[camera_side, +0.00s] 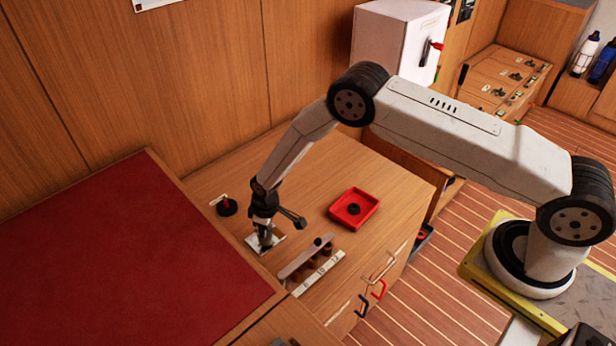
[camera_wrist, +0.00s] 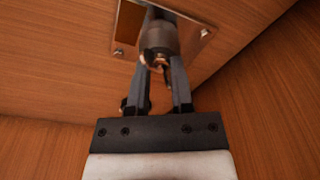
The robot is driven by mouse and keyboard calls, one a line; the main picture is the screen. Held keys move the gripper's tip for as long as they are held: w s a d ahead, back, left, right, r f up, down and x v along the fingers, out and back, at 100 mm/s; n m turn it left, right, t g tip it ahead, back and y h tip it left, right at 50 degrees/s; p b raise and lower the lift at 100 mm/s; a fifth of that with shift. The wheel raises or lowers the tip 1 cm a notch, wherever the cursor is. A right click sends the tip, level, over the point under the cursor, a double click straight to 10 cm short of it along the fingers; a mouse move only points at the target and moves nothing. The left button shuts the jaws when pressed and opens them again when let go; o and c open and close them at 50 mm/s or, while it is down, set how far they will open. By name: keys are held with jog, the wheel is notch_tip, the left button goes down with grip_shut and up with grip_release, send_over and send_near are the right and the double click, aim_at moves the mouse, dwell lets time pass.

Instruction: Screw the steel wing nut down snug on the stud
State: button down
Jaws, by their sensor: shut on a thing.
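My gripper (camera_side: 264,240) points down over a small light metal plate (camera_side: 278,241) on the wooden counter. The plate, with screws at its corners, also shows in the wrist view (camera_wrist: 190,46). There the two grey fingers reach up to the plate and are closed in on something at their tips. The steel wing nut and the stud are mostly hidden between and behind the fingers, so I cannot tell how far down the nut sits. A dark cylinder with a coppery end (camera_wrist: 160,38) lies in front of the fingertips.
A rack with several sockets (camera_side: 305,259) and a numbered strip (camera_side: 320,274) stand just right of the plate. A red tray (camera_side: 373,207) holding a dark ring is farther right. A black round-based item with red (camera_side: 227,207) stands behind left. A red mat (camera_side: 120,260) covers the left surface.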

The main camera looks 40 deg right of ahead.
jog(key=shift+m, duration=0.4)
jog(key=c, duration=0.9)
grip_release()
jog(key=o, duration=0.8)
jog(key=shift+r, duration=2.5)
